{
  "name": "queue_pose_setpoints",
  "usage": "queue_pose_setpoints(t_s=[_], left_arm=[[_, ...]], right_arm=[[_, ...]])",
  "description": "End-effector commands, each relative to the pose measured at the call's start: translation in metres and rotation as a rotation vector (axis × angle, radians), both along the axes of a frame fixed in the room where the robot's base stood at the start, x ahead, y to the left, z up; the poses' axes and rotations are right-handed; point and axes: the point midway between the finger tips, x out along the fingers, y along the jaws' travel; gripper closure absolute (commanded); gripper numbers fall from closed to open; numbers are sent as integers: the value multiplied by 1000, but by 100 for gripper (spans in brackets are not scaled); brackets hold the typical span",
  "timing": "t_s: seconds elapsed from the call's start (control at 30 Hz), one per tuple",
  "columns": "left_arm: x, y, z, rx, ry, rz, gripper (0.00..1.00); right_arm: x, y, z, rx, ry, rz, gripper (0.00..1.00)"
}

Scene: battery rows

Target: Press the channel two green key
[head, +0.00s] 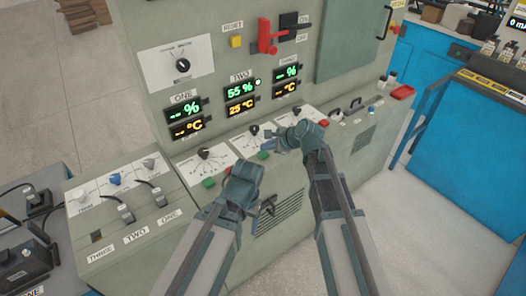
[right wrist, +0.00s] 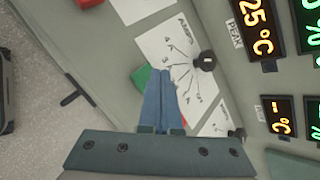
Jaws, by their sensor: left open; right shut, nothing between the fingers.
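The channel two green key (head: 263,155) lies on the sloped desk below the 55 % and 25 °C displays (head: 241,97). In the right wrist view the green key (right wrist: 141,76) shows beside my shut fingers, partly covered by them. My right gripper (head: 268,143) is shut and empty, just above the desk by this key; I cannot tell whether it touches. In the right wrist view its fingertips (right wrist: 162,72) lie between the key and the black dial (right wrist: 205,61). My left gripper (head: 268,206) is open and empty in front of the desk's lower edge.
Channel one's green key (head: 208,182) and red key (head: 228,170) lie to the left. A red key (right wrist: 151,126) is partly hidden under my right fingers. A red lever (head: 268,38) stands on the upright panel. A switch box (head: 122,205) is at the left.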

Motion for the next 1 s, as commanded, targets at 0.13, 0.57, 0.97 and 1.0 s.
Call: queue_pose_setpoints(t_s=[0.13,0.57,0.97,1.0], left_arm=[[0,0,5,0,0,0,24],[0,0,14,0,0,0,24],[0,0,53,0,0,0,24],[0,0,55,0,0,0,24]], right_arm=[[0,0,5,0,0,0,100],[0,0,14,0,0,0,100],[0,0,53,0,0,0,100],[0,0,55,0,0,0,100]])
